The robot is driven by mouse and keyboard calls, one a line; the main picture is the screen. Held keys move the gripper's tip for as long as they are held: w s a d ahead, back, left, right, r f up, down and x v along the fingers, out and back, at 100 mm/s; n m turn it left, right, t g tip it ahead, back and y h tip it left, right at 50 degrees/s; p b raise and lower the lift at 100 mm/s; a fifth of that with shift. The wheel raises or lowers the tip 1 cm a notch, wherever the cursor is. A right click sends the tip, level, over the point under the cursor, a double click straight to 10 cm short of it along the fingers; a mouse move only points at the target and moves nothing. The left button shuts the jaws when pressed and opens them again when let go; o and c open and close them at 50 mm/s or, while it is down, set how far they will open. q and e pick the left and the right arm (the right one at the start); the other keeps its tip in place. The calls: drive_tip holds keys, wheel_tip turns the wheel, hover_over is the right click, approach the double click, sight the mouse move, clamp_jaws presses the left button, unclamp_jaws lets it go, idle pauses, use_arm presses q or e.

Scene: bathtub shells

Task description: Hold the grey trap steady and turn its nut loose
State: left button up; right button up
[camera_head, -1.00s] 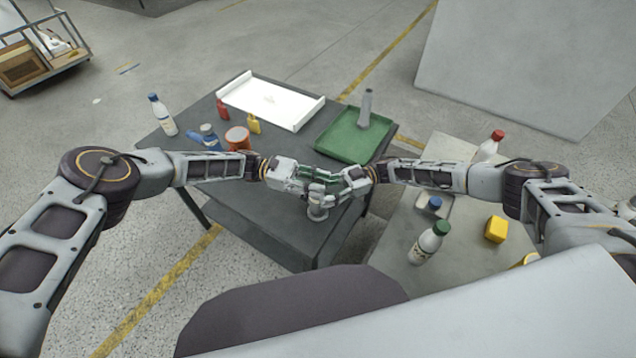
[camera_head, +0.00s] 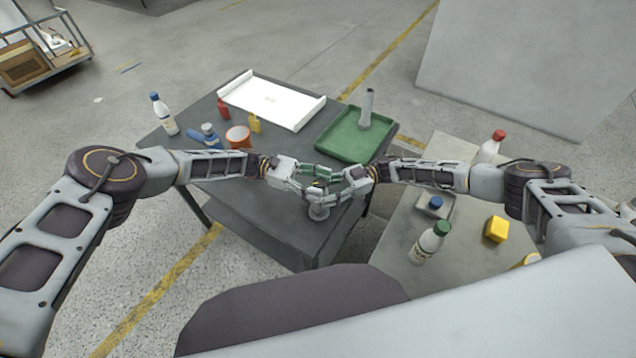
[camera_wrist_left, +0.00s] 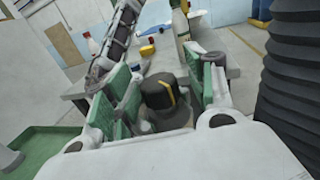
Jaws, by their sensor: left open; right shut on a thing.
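The grey trap (camera_head: 319,212) stands at the near right part of the dark table, its round grey base visible below my grippers. Its dark nut (camera_wrist_left: 158,97) with a yellow mark shows in the left wrist view, between the green pads of my left gripper (camera_wrist_left: 163,90). Those fingers are open, on either side of the nut, with a gap visible. In the head view my left gripper (camera_head: 318,181) comes in from the left. My right gripper (camera_head: 338,192) meets it from the right and is shut on the trap. The fingers hide much of the trap's body.
A green tray (camera_head: 338,147) holding a grey tube (camera_head: 367,108) and a white tray (camera_head: 265,98) lie behind the grippers. A side table (camera_head: 400,225) at the right carries several bottles and a yellow block (camera_head: 496,229).

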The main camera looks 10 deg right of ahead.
sight(318, 183)
use_arm(q)
drive_tip(key=shift+r, duration=0.15)
drive_tip(key=shift+r, duration=4.85)
